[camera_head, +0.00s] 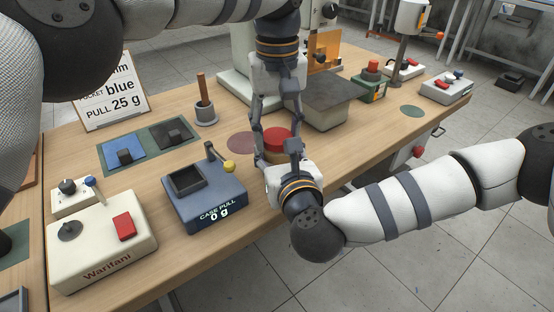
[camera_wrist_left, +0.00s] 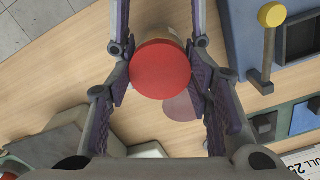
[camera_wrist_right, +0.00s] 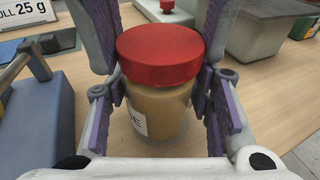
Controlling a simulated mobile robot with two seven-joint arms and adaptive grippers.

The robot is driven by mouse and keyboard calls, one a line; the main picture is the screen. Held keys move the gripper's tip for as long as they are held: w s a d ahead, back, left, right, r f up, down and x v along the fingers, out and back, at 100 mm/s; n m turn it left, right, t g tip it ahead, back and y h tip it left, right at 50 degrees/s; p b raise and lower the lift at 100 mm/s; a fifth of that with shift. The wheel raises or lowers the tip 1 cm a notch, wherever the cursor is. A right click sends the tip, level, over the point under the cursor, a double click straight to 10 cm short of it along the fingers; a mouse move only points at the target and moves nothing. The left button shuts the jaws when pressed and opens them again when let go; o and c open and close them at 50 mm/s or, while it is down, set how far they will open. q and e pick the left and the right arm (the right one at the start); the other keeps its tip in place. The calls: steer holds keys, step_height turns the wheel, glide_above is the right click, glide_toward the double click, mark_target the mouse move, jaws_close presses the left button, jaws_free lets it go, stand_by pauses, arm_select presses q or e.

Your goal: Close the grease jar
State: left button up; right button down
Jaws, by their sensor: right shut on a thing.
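The grease jar (camera_wrist_right: 158,108) is a tan jar with a pale label. Its red lid (camera_wrist_right: 160,52) sits level on its mouth; I cannot tell how tightly. The lid also shows from above in the left wrist view (camera_wrist_left: 160,69) and in the head view (camera_head: 278,137). My right gripper (camera_wrist_right: 162,100) is shut on the jar's body, below the lid. My left gripper (camera_wrist_left: 163,82) points down from above, its fingers spread on both sides of the lid, open around it. The jar's underside is hidden.
A mauve disc (camera_head: 243,143) lies on the table behind the jar. A blue case-pull device (camera_head: 203,198) with a yellow-knobbed lever stands left. A grey-topped box (camera_head: 325,95) stands close at right.

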arm_select(q)
steer(key=shift+c, duration=0.6)
steer(key=o, duration=1.3)
steer(key=shift+r, duration=2.3)
steer(key=shift+c, duration=0.5)
steer(key=shift+r, duration=1.7)
